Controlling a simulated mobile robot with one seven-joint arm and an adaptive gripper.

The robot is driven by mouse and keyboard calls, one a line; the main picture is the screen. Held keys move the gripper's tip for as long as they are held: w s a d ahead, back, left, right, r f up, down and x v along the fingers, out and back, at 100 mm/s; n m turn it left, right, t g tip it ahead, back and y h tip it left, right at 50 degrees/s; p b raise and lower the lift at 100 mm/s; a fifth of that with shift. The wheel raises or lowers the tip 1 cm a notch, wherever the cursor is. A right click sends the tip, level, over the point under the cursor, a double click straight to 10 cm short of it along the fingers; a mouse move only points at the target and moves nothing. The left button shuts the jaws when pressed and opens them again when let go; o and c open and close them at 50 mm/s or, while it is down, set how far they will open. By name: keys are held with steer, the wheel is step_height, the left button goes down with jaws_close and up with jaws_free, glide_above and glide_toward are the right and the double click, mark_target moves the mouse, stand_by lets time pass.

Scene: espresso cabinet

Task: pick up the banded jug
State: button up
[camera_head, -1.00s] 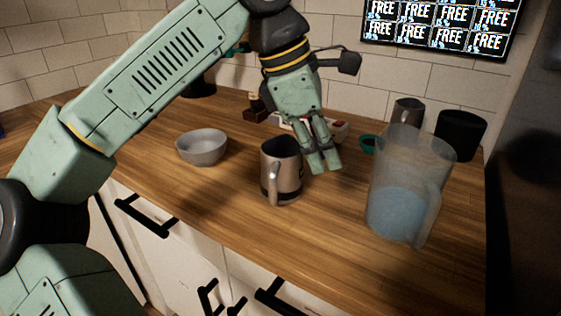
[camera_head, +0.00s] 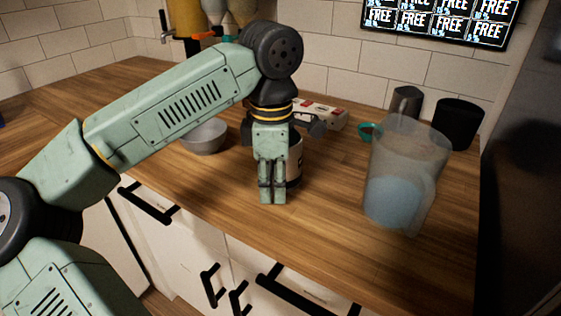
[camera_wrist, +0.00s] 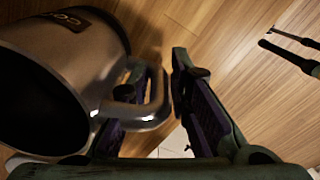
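The banded jug (camera_head: 296,162) is a metal jug with a dark band, upright on the wooden counter. In the head view my gripper (camera_head: 272,197) points down in front of it and hides most of it. In the wrist view the jug (camera_wrist: 85,55) fills the upper left, with its dark mouth toward the camera and part of its lettered band showing. Its handle reaches toward my fingers (camera_wrist: 166,68) and overlaps the left one. The fingers are apart, with a gap between them. I cannot tell whether the handle lies between them or touches one.
A clear pitcher (camera_head: 400,175) of bluish liquid stands to the right. A grey bowl (camera_head: 205,137) is to the left. A metal jug (camera_head: 406,101), a black cup (camera_head: 459,124), a teal cup (camera_head: 367,131) and a white-red box (camera_head: 322,113) are behind. The counter front edge is near.

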steer(key=shift+f, duration=0.65)
steer(key=shift+c, duration=0.6)
jaws_close()
